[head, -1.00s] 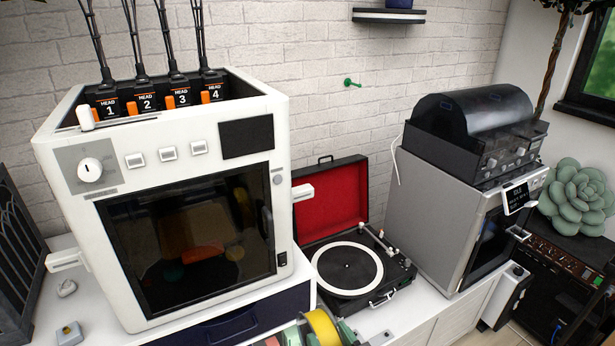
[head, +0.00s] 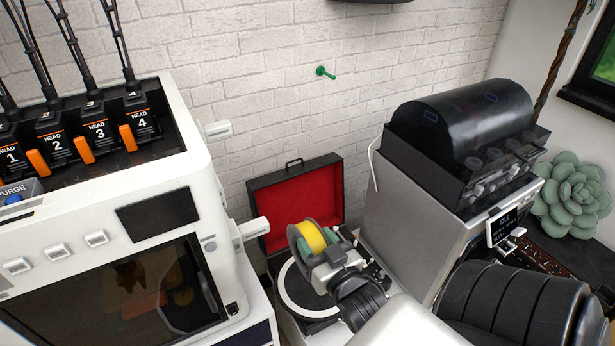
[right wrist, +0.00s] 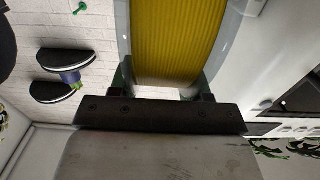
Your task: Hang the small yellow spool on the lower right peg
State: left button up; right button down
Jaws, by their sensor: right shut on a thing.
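The small yellow spool (head: 311,237) has yellow windings between grey flanges. My right gripper (head: 320,246) is shut on it and holds it in the air, in front of the record player in the head view. In the right wrist view the spool (right wrist: 178,45) fills the top middle, between the fingers. A green peg (head: 325,72) sticks out of the white brick wall, above and slightly right of the spool in the head view and apart from it. A green peg also shows at the upper left of the right wrist view (right wrist: 80,8). My left gripper is not in view.
A white multi-head printer (head: 190,220) stands at the left, with handles jutting out on its right side. An open record player with a red-lined lid (head: 290,205) is behind the spool. A grey machine (head: 400,200) stands at the right. The wall around the peg is clear.

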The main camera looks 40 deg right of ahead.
aim_at(302, 220)
jog(key=shift+w+d, duration=0.2)
jog(key=shift+d, duration=0.05)
jog(key=shift+w, duration=0.2)
jog(key=shift+w+d+f+b, duration=0.15)
jog(key=shift+w+b, duration=0.25)
jog(key=shift+w, duration=0.25)
jog(key=shift+w+d, duration=0.1)
jog(key=shift+w, duration=0.6)
jog(key=shift+b+x, duration=0.7)
jog(key=shift+x, duration=0.8)
jog(key=shift+b+x, duration=1.15)
jog(key=shift+x, duration=1.85)
jog(key=shift+w+a+f+b, duration=0.1)
jog(key=shift+w+a, duration=0.15)
jog(key=shift+a, duration=1)
jog(key=shift+w+a+f+b, duration=0.1)
jog(key=shift+w+a, duration=0.15)
jog(key=shift+a, duration=0.95)
jog(key=shift+w+a+f+b, duration=0.15)
jog(key=shift+w+a, duration=0.15)
jog(key=shift+a, duration=0.95)
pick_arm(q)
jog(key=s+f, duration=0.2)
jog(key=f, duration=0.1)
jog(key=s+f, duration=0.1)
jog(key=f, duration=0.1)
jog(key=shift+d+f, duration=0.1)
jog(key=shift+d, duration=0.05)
pick_arm(e)
jog(key=shift+f, duration=0.2)
